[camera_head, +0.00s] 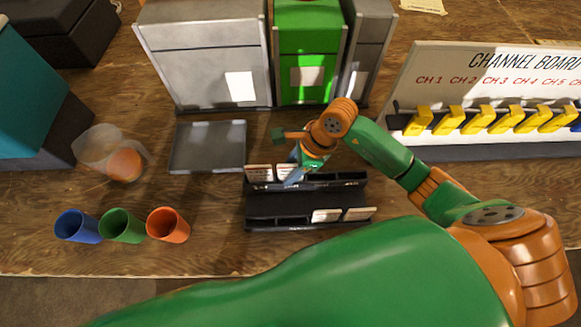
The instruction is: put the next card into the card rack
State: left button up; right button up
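The dark card rack (261,211) lies on the wooden table in the middle of the view, with two slotted rows. White cards (327,215) stand toward the right of its near row. More white cards (260,173) stand at the left of its far row. My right gripper (291,154) is over the far row, pointing down. A small pale blue piece (294,176) shows just below it at the rack; I cannot tell whether it is a card in the gripper. The finger gap is too small to read. My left gripper is out of view.
A flat grey tray (208,147) lies left of the rack. Grey and green boxes (308,45) stand behind. Blue, green and orange cups (121,226) and a clear container (112,153) are at left. The channel board (476,90) stands at right. My arm crosses the near side.

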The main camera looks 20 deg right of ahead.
jog(key=shift+r, duration=0.1)
jog(key=b+v, duration=0.1)
jog(key=v, duration=0.6)
jog(key=shift+d, duration=0.1)
